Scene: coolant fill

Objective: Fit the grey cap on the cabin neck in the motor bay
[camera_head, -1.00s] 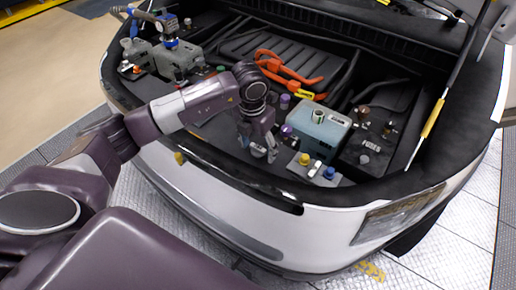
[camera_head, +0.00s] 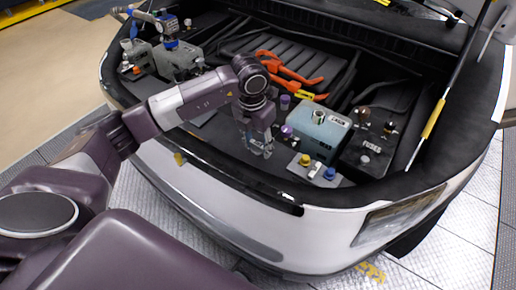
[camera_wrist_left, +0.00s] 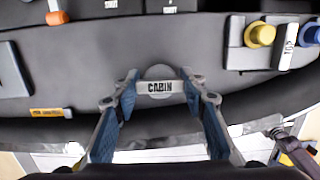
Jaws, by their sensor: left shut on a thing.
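A grey round cap (camera_wrist_left: 159,78) with a bar lettered CABIN sits between the fingertips of my left gripper (camera_wrist_left: 158,87) in the left wrist view. The gripper is shut on its bar. In the head view my left gripper (camera_head: 258,148) points down over the front of the motor bay, left of the yellow cap, and the grey cap is too small to make out there. A blue-grey tank (camera_head: 322,136) with a silver neck (camera_head: 318,117) stands right of the gripper. I cannot tell whether this is the cabin neck. My right gripper is not in view.
A yellow cap (camera_head: 305,160) and a blue cap (camera_head: 330,173) sit on a plate near the bay's front edge. A purple cap (camera_head: 287,131) stands beside the tank. Orange cables (camera_head: 285,72) lie behind. Grey units (camera_head: 178,60) stand at the left. The fuse box (camera_head: 368,147) is at right.

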